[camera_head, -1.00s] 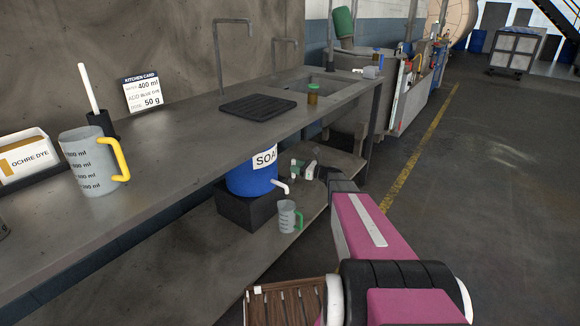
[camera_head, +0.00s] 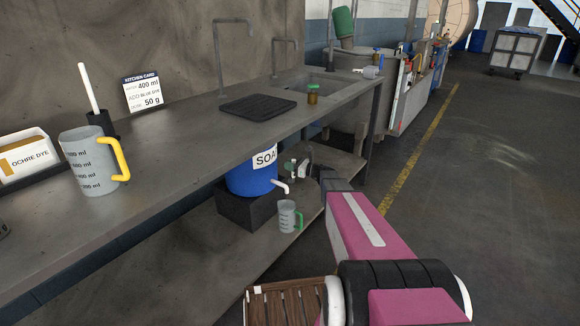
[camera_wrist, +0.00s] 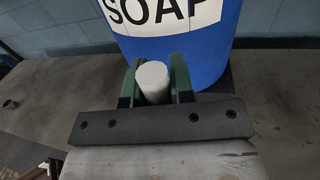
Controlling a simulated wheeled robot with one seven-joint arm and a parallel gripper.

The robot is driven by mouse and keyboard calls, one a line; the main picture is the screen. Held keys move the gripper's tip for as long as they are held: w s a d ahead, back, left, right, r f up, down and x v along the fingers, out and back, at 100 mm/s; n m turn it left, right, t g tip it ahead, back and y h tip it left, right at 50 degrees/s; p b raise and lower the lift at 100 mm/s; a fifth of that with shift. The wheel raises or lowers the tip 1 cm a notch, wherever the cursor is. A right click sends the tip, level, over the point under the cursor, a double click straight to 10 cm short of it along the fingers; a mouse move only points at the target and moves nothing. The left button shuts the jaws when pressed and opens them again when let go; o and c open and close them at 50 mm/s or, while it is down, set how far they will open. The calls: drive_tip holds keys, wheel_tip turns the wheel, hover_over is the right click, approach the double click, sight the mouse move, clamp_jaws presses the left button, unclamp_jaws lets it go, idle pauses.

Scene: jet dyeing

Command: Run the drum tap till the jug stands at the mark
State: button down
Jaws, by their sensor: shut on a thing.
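The blue SOAP drum (camera_head: 250,179) stands on a dark block (camera_head: 246,210) on the lower shelf, and fills the top of the wrist view (camera_wrist: 180,40). Its white tap spout (camera_head: 281,187) points out to the right. A small grey jug with a green handle (camera_head: 287,216) stands upright on the shelf below the spout. Its level cannot be made out, and no stream shows. My gripper (camera_head: 300,168) is beside the drum, above the jug. In the wrist view its green fingers (camera_wrist: 155,80) are shut on a white rounded cylinder (camera_wrist: 153,82), apparently the tap's handle.
The worktop edge overhangs the shelf. Floor at right is clear.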

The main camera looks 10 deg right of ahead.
drive_tip(key=m, duration=0.1)
drive_tip(key=w+d+m, duration=0.2)
drive_tip(key=m, duration=0.1)
drive_tip(key=shift+w+d+f+t, duration=0.2)
drive_tip(key=shift+d+f+t, duration=0.05)
drive_tip(key=shift+f+t, duration=0.15)
drive_tip(key=c, duration=1)
unclamp_jaws()
drive_tip(key=shift+r, duration=0.1)
drive_tip(key=v, duration=1)
drive_tip(key=shift+d+f, duration=0.25)
drive_tip(key=shift+d, duration=0.15)
drive_tip(key=shift+s, duration=0.15)
